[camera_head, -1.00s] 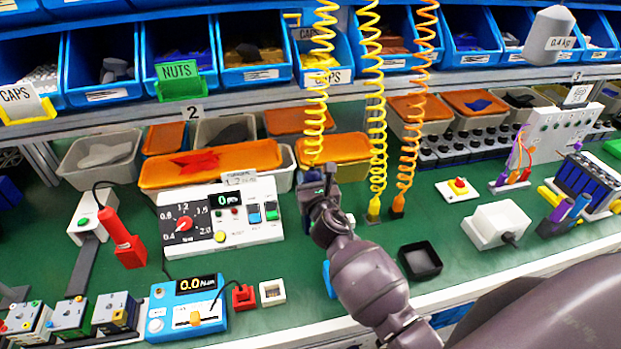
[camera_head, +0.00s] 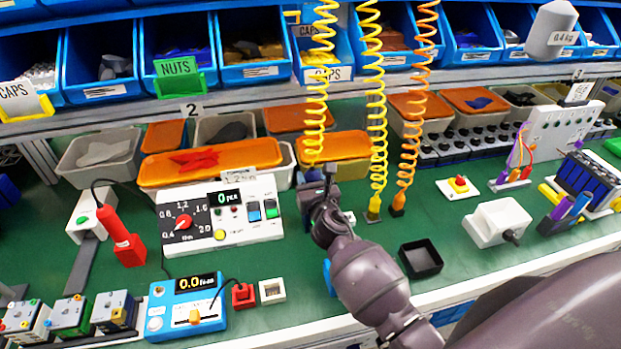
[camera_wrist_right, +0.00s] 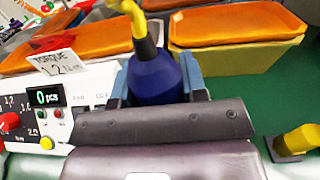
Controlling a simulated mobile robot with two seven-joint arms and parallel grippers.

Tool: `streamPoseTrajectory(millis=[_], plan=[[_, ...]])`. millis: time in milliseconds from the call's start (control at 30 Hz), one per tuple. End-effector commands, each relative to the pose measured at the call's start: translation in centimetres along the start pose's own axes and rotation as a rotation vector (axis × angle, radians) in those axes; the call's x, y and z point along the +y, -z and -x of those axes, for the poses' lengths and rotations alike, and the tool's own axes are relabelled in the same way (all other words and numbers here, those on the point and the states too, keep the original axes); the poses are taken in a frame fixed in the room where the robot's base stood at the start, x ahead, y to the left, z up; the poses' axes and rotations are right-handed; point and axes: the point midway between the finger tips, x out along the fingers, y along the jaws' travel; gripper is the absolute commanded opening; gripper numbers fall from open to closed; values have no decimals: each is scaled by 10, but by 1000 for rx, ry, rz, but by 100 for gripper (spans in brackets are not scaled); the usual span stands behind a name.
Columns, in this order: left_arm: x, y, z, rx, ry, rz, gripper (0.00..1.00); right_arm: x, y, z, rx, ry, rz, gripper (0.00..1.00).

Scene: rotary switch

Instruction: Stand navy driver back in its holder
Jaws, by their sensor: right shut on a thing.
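The navy driver (camera_wrist_right: 155,78) is upright in the right wrist view, with a dark neck and the yellow coiled cord at its top. My right gripper (camera_wrist_right: 153,88) is shut on it, with a blue-grey finger on each side. The driver's lower end is hidden behind the gripper. In the head view my right gripper (camera_head: 318,190) is just right of the white control box (camera_head: 218,217), and the driver is mostly hidden there. I cannot make out its holder for certain. My left gripper is not in view.
Yellow (camera_head: 376,120) and orange (camera_head: 410,110) coiled cords hang close to the right of my gripper. Lidded orange bins (camera_head: 212,163) stand behind it. A black open tray (camera_head: 420,259) sits to the right. Green bench is clear between the control box and blue meter (camera_head: 187,307).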

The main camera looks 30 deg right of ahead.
Motion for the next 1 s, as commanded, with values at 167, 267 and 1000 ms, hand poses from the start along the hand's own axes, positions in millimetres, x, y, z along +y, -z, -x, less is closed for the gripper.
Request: streamPoseTrajectory(millis=[167, 267, 1000], plan=[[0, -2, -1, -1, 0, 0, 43, 0, 1, 0, -2, -1, 1, 0], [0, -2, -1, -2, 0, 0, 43, 0, 1, 0, -2, 0, 0, 32], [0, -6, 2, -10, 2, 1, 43, -1, 3, 14, 1, 1, 0, 69]])
